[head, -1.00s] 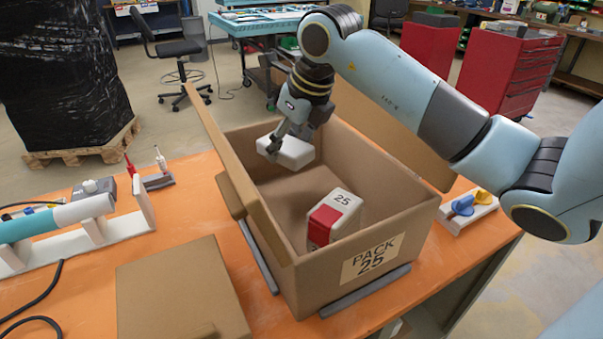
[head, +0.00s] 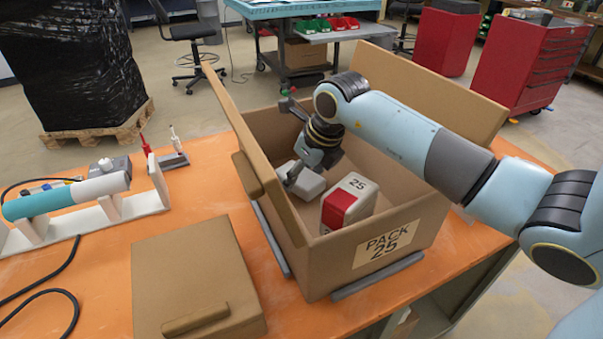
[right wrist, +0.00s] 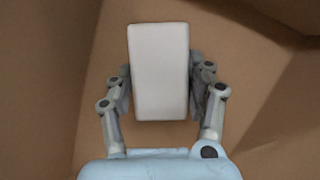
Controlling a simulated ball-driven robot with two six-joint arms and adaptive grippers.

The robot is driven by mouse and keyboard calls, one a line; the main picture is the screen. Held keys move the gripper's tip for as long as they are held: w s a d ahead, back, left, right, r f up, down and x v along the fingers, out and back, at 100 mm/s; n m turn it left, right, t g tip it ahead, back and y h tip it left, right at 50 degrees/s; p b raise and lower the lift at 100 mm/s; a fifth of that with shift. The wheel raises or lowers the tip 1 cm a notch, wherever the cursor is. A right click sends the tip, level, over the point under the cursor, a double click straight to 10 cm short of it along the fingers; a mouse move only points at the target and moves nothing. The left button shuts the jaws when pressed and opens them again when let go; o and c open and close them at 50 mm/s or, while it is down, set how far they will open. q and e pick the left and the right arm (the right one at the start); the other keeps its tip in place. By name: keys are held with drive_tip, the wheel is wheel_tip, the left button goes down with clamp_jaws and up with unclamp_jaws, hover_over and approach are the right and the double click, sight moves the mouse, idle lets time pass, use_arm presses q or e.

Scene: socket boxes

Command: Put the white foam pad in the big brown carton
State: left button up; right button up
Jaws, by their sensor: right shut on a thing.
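The big brown carton (head: 330,248) stands open on the orange table, with a "PACK 25" label on its front. My right gripper (head: 291,181) is down inside the carton and shut on the white foam pad (head: 306,184). In the right wrist view the pad (right wrist: 159,72) sits between the two fingers (right wrist: 160,95), with brown cardboard around it. In the head view the pad is beside a red and white box (head: 348,203) marked 25. I cannot tell whether the pad touches the carton floor. My left gripper is out of view.
A closed brown box (head: 190,275) lies left of the carton on the table (head: 100,250). A teal and white cylinder (head: 75,193) rests on a white stand at the left. The carton's raised flaps stand beside my right arm.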

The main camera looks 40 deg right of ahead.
drive_tip(key=o, duration=0.4)
drive_tip(key=shift+f, duration=0.2)
drive_tip(key=o, duration=0.4)
drive_tip(key=shift+o, duration=0.2)
drive_tip(key=shift+r, duration=0.1)
drive_tip(key=v, duration=1.2)
drive_tip(key=shift+b, duration=0.3)
drive_tip(key=shift+r, duration=0.2)
